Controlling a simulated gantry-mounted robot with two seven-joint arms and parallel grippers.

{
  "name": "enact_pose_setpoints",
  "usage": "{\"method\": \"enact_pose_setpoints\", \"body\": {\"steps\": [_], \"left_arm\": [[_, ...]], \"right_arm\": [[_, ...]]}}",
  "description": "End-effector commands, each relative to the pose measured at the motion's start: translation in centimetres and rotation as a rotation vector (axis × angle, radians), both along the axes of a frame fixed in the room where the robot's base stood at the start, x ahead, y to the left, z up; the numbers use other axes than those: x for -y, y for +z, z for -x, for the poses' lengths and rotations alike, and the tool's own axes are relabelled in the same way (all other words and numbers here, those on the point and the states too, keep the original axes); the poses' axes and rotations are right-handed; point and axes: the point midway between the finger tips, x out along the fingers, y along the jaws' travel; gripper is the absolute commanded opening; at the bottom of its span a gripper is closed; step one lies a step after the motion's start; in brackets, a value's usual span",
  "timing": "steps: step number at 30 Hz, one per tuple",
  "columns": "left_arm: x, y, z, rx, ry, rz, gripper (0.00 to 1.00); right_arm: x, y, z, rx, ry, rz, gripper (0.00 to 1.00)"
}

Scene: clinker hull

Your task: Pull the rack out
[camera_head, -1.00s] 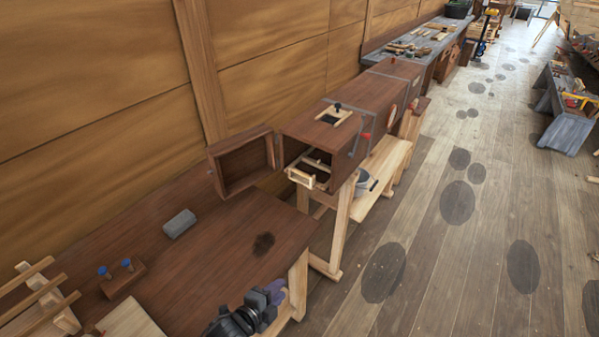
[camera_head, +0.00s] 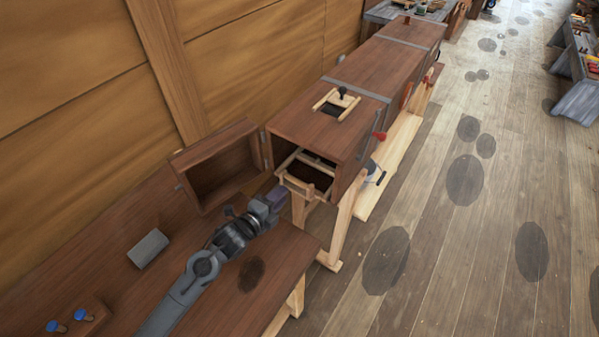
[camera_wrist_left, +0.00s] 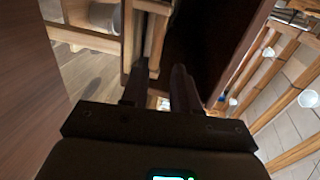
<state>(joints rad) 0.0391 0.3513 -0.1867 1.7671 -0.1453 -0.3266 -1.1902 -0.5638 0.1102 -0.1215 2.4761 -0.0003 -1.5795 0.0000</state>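The rack (camera_head: 301,184) is a light wooden frame in the open end of a long dark-brown wooden box (camera_head: 325,137). Its front end sticks a little out of the opening, and the rest lies in shadow inside. The box's door (camera_head: 215,165) hangs open to the left. My left gripper (camera_head: 277,196) is just in front of the rack's front end, to its left. In the left wrist view, its two dark fingers (camera_wrist_left: 160,88) are apart, with pale wooden bars of the rack (camera_wrist_left: 156,40) close beyond them. I cannot tell whether they touch. My right gripper is not in view.
A brown bench (camera_head: 200,250) lies under my left arm, with a grey block (camera_head: 148,248) and blue-topped pegs (camera_head: 80,315) on it. A wooden trestle (camera_head: 340,235) supports the box. Floor to the right is open.

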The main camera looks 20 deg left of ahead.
Motion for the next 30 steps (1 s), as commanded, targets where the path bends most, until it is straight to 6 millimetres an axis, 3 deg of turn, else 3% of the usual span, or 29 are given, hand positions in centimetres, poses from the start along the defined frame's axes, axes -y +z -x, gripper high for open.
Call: {"method": "enact_pose_setpoints", "body": {"steps": [4,8,21,30], "left_arm": [[0.1,-0.8,-0.5,0.002,0.001,0.000,0.29],[0.4,-0.9,-1.7,0.002,0.001,0.002,0.29],[2.2,-2.3,-8.1,0.001,0.001,0.002,0.29],[2.6,-2.7,-10.1,0.001,0.001,0.001,0.29]], "right_arm": [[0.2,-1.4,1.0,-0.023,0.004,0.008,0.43],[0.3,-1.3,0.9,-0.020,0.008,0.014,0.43],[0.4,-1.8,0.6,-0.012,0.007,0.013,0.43],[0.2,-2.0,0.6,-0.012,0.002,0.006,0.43]]}}
